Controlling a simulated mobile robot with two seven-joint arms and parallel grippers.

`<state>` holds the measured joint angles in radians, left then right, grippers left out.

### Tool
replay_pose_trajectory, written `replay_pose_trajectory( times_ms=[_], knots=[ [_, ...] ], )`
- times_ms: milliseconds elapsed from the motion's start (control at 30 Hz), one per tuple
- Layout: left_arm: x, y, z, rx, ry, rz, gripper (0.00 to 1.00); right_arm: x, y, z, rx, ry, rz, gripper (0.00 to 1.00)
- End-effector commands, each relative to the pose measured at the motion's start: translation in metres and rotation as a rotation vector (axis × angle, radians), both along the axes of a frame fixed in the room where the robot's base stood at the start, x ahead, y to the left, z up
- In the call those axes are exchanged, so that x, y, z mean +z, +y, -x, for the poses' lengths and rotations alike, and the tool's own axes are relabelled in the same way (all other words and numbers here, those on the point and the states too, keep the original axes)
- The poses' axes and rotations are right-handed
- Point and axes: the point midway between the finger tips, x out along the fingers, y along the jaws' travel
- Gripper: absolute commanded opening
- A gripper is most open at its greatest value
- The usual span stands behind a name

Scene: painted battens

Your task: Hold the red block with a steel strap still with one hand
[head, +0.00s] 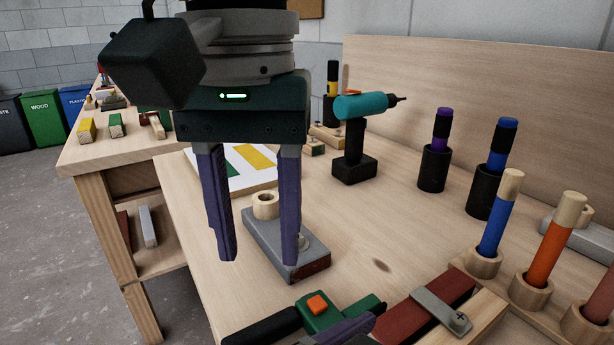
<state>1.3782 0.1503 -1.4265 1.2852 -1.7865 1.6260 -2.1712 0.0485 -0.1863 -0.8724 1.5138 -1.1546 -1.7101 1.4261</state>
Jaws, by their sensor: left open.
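The red block (417,318) lies at the bottom of the head view, partly cut off by the lower edge. A grey steel strap (438,308) with a screw crosses it. My left gripper (259,258) points down with its two purple fingers apart, up and to the left of the red block and clear of it. Behind its fingers is a grey block (262,236) with a dark red end and a wooden ring. A purple-grey part at the bottom edge, beside the red block, may be a finger of my right gripper; its state is not visible.
A green and black tool (322,316) with an orange button lies left of the red block. A teal drill (358,145) stands behind. Handled tools in wooden holders (482,262) line the right. Bare bench top (375,225) lies between.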

Motion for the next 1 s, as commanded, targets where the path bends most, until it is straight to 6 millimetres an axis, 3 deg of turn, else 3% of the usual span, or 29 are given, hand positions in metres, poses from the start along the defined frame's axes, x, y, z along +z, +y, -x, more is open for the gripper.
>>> replay_pose_trajectory(
  times_ms=[267,700,1000],
  knots=[
    [0.000,0.000,0.000,0.000,0.000,0.000,0.50,0.009,0.006,0.000,-0.056,-0.140,0.032,1.00],
    [0.000,0.000,0.000,0.000,0.000,0.000,0.50,-0.019,-0.044,-0.047,-0.058,-0.141,0.032,1.00],
    [0.000,0.000,0.000,0.000,0.000,0.000,0.50,-0.027,-0.056,-0.059,-0.058,-0.138,0.028,1.00]
  ],
)
